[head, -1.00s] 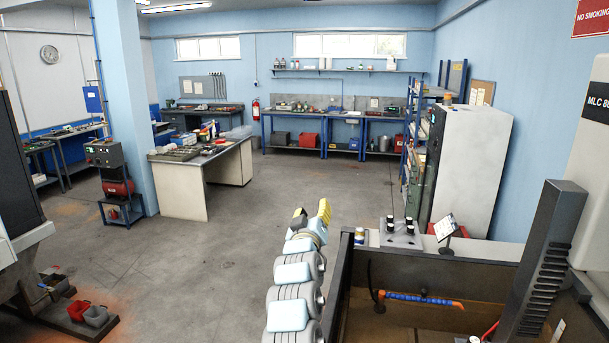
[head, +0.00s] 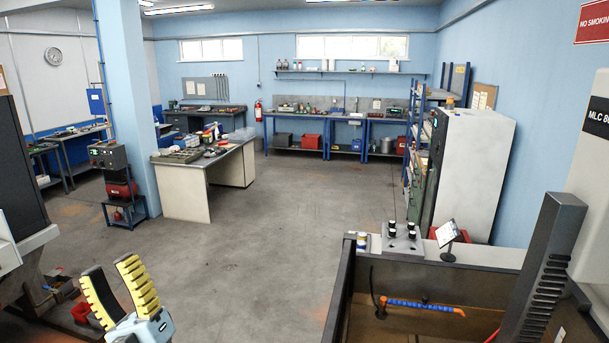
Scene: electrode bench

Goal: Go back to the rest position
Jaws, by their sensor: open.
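My gripper (head: 118,284) shows at the lower left of the head view. Its two yellow ribbed fingers point up and stand apart, with nothing between them. It is over the open floor, left of the dark-walled tank. The rest of my arm is below the picture's edge.
The dark-walled machine tank (head: 343,283) is at the lower right, with a blue and orange hose (head: 415,304) inside. A plate with black-topped holders (head: 402,240) and a small tilted screen (head: 448,233) sit on its rim. A desk (head: 186,197) stands further back. The floor (head: 270,260) between is clear.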

